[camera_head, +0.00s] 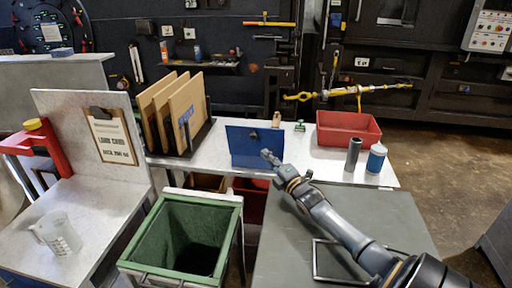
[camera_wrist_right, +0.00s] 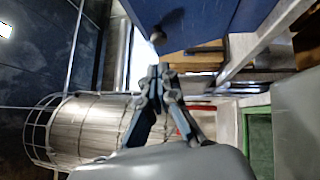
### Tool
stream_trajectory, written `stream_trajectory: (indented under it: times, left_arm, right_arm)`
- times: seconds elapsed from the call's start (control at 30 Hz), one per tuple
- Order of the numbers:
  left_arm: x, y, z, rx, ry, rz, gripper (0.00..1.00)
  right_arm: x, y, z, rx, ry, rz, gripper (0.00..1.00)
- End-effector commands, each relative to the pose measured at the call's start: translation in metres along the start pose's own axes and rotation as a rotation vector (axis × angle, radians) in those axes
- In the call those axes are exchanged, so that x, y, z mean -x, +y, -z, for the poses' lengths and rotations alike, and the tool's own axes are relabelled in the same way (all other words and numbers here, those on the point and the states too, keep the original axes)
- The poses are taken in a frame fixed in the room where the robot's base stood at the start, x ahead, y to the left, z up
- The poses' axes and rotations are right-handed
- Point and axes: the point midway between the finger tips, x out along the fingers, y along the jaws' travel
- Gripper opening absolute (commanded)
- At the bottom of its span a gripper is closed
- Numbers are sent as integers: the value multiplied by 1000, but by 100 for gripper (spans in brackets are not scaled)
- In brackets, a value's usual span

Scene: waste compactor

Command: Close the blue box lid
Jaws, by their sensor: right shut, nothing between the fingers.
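A flat blue panel (camera_head: 240,146) stands upright at the front edge of the pale bench in the head view, with a small dark knob (camera_head: 252,135) near its top middle. It looks like the blue box's lid; I cannot make out the box body behind it. My right gripper (camera_head: 267,155) is in front of the panel's right half, just below the knob. In the wrist view the blue panel (camera_wrist_right: 208,22) fills the top, and my right gripper (camera_wrist_right: 158,73) is shut and empty below it. I cannot tell whether the fingertips touch the panel. My left gripper is not in view.
A red bin (camera_head: 348,130), a grey cylinder (camera_head: 353,155) and a blue bottle (camera_head: 376,158) stand right of the panel. Brown boards (camera_head: 186,108) in a rack stand left. A green-rimmed bin (camera_head: 228,201) is in front, beside a grey table (camera_head: 400,215).

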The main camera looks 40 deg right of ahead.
Motion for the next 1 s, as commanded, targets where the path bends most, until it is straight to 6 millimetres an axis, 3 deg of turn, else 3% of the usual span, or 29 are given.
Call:
stream_trajectory:
  times: [0.03,0.1,0.4,1.0]
  left_arm:
    - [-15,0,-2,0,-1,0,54]
    - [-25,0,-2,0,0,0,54]
    - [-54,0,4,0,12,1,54]
    - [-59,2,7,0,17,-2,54]
  right_arm:
    - [-10,-6,1,0,0,-5,0]
    - [-23,-5,1,1,0,-5,0]
    - [-63,-4,1,-1,0,-1,0]
    - [-73,-1,0,-2,0,1,0]
